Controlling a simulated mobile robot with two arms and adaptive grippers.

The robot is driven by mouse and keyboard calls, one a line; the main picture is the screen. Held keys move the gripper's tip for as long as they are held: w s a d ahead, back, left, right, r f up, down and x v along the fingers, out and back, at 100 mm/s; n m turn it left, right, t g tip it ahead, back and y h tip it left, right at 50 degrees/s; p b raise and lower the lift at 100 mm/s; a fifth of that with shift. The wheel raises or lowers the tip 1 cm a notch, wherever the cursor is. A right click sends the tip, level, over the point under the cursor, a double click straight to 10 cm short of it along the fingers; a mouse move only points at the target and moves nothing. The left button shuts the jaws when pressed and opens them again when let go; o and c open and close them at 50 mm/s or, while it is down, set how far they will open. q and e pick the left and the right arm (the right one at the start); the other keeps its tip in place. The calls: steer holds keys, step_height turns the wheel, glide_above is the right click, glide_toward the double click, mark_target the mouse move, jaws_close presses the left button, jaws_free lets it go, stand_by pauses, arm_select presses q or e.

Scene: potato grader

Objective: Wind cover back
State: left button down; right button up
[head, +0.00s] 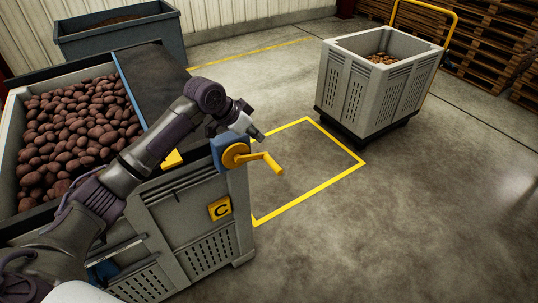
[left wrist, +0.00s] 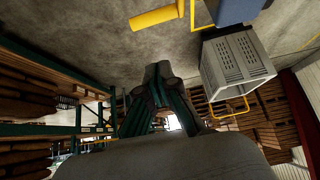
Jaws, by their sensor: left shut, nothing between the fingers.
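The grey crate (head: 190,215) marked C stands at the left in the head view, full of potatoes (head: 75,135). A dark cover (head: 160,80) lies over its right part, with a blue strip along its left edge. A yellow crank (head: 258,160) sits on a blue housing (head: 217,146) at the crate's near right corner. My left gripper (head: 257,134) is shut and empty, just above the crank and apart from it as far as I can tell. In the left wrist view, the gripper (left wrist: 158,72) points towards the yellow crank (left wrist: 158,15). My right gripper is out of view.
A smaller grey crate (head: 345,85) with some potatoes stands on a dark base with a yellow handle. A dark bin (head: 120,40) stands behind. Wooden pallets (head: 490,45) are stacked at the back right. The floor right of the crank is clear, with yellow marking (head: 345,147).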

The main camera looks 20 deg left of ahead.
arm_select(q)
steer(key=p, duration=0.2)
glide_above(275, 162)
steer(key=f, duration=0.7)
steer(key=shift+s+a, duration=0.15)
steer(key=shift+a, duration=0.15)
steer(key=shift+s+a+f, duration=0.1)
steer(key=shift+f, duration=0.55)
steer(key=shift+s+a+f, duration=0.1)
steer(key=shift+f, duration=0.5)
steer(key=shift+s+f, duration=0.1)
steer(key=shift+f, duration=0.6)
steer(key=shift+f+g+y, duration=0.4)
steer(key=shift+g, duration=0.1)
